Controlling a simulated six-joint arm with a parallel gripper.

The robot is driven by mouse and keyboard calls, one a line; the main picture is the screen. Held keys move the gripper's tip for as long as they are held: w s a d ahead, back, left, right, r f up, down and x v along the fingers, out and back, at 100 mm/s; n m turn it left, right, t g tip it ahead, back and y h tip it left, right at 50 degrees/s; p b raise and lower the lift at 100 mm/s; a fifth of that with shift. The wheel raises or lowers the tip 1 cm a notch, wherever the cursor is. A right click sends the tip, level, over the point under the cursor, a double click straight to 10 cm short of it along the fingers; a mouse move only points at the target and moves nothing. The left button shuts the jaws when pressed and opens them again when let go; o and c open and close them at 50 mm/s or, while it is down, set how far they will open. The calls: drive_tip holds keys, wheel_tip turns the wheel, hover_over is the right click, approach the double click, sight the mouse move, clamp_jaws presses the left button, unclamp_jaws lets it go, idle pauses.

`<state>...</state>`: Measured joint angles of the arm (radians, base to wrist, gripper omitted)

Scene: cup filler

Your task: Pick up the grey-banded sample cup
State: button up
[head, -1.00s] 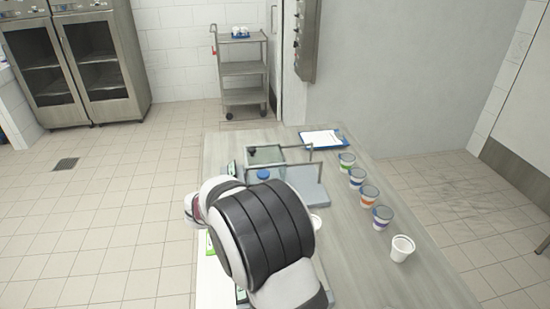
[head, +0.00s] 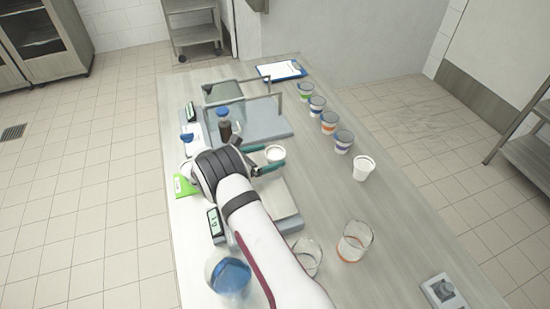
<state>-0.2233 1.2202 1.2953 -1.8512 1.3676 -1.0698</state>
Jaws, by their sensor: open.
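My gripper (head: 273,157) has dark teal fingers and is open. It points right, and a white cup (head: 275,152) shows at its fingertips, one finger on its far side and one on its near side. Whether the fingers touch it I cannot tell. Its lower part is hidden, so no band shows on it. No grey band can be made out clearly on any cup.
A row of cups with green, blue, orange and purple-blue (head: 343,142) bands runs along the right. A clipboard (head: 281,71) lies at the back.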

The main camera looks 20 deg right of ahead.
drive_tip(key=shift+w+d+f, duration=0.2)
drive_tip(key=shift+d, duration=0.25)
drive_tip(key=c, duration=1.3)
drive_tip(key=shift+o, duration=0.2)
drive_tip(key=shift+r, duration=0.15)
